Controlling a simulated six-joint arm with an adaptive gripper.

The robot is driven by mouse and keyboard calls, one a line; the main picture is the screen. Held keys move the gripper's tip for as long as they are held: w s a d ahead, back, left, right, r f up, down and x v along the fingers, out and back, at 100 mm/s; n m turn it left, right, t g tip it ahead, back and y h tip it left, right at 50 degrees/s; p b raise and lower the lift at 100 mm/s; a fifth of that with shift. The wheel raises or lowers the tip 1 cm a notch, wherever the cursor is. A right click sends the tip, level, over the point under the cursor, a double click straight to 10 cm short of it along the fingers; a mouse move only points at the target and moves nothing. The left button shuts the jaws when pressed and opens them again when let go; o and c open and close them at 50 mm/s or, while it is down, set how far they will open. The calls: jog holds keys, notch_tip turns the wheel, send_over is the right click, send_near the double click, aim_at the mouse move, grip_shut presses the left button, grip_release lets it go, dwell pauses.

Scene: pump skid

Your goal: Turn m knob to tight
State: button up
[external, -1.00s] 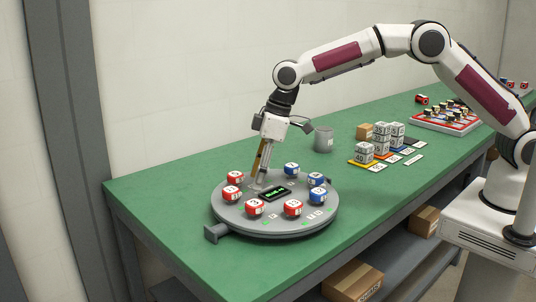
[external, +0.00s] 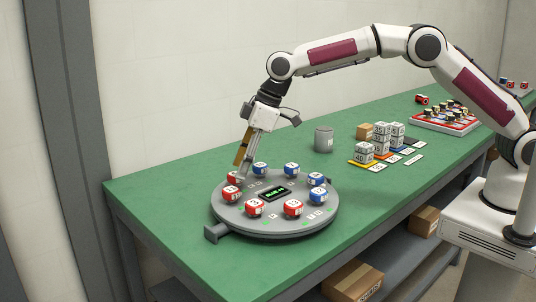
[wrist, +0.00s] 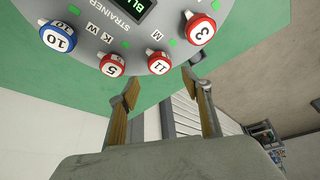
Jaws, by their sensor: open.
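In the wrist view the M label (wrist: 157,35) is printed on the round grey panel beside a red and white knob marked 11 (wrist: 160,63). That knob lies just beyond my gripper (wrist: 160,85), roughly in line with the gap between its fingers. The fingers are apart and hold nothing. In the external view my gripper (external: 242,177) hangs tilted over the far left rim of the panel (external: 285,226), partly covering a red knob there. I cannot tell whether the fingers touch it.
Red knobs 5 (wrist: 112,65) and 3 (wrist: 200,28) flank knob 11; blue knob 10 (wrist: 58,36) lies farther left. A small display (external: 275,194) sits mid-panel. A grey cup (external: 324,139) and stacked blocks (external: 381,143) stand to the right. The green table is clear left of the panel.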

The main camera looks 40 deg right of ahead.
aim_at(231, 189)
jog(key=shift+x, duration=3.35)
jog(key=shift+c, duration=0.5)
jog(key=c, duration=1)
